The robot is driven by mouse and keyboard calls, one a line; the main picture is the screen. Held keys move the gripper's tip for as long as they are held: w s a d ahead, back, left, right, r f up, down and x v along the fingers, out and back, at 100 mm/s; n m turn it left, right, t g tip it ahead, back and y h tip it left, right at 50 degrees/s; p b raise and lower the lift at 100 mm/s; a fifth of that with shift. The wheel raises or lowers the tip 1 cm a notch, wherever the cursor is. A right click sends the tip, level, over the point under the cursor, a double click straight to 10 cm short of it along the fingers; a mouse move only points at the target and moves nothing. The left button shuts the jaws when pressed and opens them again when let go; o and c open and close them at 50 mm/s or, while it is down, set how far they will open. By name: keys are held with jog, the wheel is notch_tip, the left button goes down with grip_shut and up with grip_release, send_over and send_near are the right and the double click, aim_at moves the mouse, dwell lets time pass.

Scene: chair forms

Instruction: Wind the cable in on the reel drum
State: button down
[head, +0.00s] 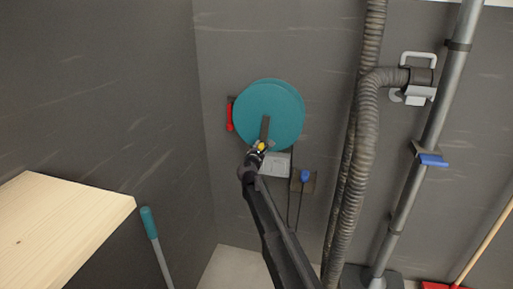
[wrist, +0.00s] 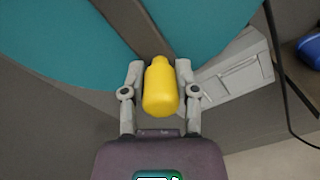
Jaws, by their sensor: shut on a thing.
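The reel drum (head: 280,100) is a round teal disc on the grey wall, and part of it fills the top of the wrist view (wrist: 230,22). A dark crank arm (head: 265,127) runs down from near its middle. My gripper (head: 261,147) is at the lower part of the drum, shut on the yellow crank handle (wrist: 160,86). In the wrist view its two fingers (wrist: 160,78) sit on either side of the handle. A black cable (wrist: 280,70) hangs at the right of the drum, with a blue plug (head: 305,176) below right.
A ribbed hose (head: 358,150) and metal pipe (head: 420,150) stand to the right. A wooden board (head: 60,230) juts in at lower left.

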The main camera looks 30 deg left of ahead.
jog(key=shift+s+a, duration=0.1)
jog(key=shift+s, duration=0.2)
jog(key=shift+c, duration=2)
grip_release()
jog(key=shift+s+a, duration=0.15)
jog(key=v, duration=1.1)
jog(key=shift+s, duration=0.4)
